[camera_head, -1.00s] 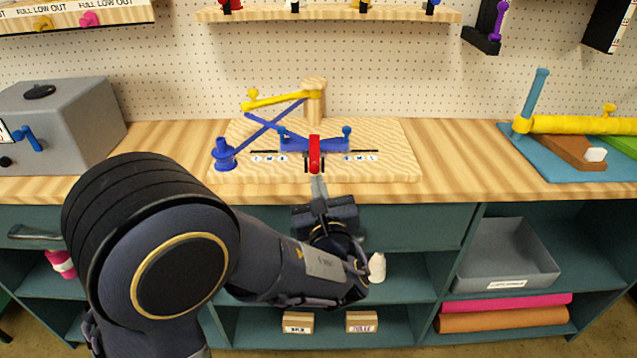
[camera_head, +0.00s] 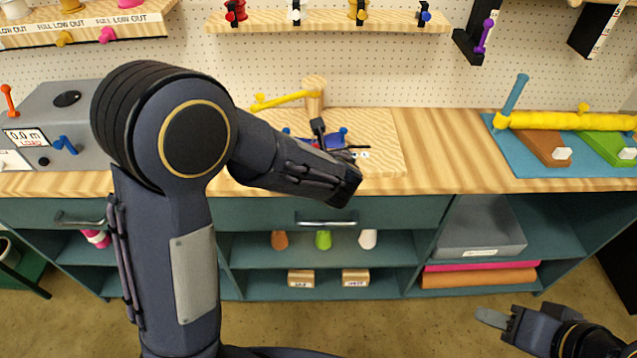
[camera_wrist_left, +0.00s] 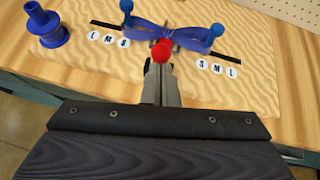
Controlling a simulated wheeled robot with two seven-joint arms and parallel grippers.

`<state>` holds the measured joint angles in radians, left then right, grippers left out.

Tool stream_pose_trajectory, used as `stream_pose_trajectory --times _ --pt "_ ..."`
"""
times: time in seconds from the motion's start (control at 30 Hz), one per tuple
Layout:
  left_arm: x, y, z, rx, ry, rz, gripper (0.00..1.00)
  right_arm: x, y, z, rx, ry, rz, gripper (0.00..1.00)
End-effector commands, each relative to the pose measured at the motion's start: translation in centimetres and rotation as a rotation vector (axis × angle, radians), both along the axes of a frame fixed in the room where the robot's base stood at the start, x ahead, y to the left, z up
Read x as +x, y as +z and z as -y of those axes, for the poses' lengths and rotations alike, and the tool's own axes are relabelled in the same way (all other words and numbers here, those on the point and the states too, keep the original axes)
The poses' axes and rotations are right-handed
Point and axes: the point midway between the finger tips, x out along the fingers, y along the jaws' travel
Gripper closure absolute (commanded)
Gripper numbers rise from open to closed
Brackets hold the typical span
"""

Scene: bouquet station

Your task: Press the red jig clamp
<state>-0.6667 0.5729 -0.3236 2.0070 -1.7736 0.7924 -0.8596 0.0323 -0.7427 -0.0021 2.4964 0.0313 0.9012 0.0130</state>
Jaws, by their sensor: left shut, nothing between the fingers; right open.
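The red jig clamp (camera_wrist_left: 163,52) shows its round red end in the left wrist view, in front of the blue jig part (camera_wrist_left: 180,35). My left gripper (camera_wrist_left: 160,72) is shut and empty, its fingertips right at the red end. I cannot tell whether they touch. In the head view my left arm hides most of the clamp and the gripper. The wooden jig board (camera_head: 385,150) lies on the bench. My right gripper (camera_head: 492,318) is open, low at the right over the floor, away from the bench.
A yellow arm (camera_head: 285,100) on a wooden post stands behind the jig. A blue spool-shaped part (camera_wrist_left: 48,28) stands on the board. A grey box (camera_head: 65,115) is at the left, and a blue tray (camera_head: 515,150) with a yellow roll is at the right. Bench between is clear.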

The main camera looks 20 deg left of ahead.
Motion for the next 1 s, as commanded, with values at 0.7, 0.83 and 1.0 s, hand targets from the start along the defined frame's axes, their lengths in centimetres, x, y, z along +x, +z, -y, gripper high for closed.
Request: stream_pose_trajectory --times 0.7,0.83,1.0 --pt "0.80 0.55 -0.24 0.001 0.000 0.002 1.00 0.00 0.22 0.00 0.000 0.000 0.000 0.57" --pt "0.79 0.56 -0.23 0.001 0.000 0.003 1.00 0.00 0.22 0.00 0.000 0.000 0.000 0.57" --pt "0.68 0.53 0.22 0.001 0.000 0.003 1.00 0.00 0.14 0.00 0.000 0.000 0.000 0.57"
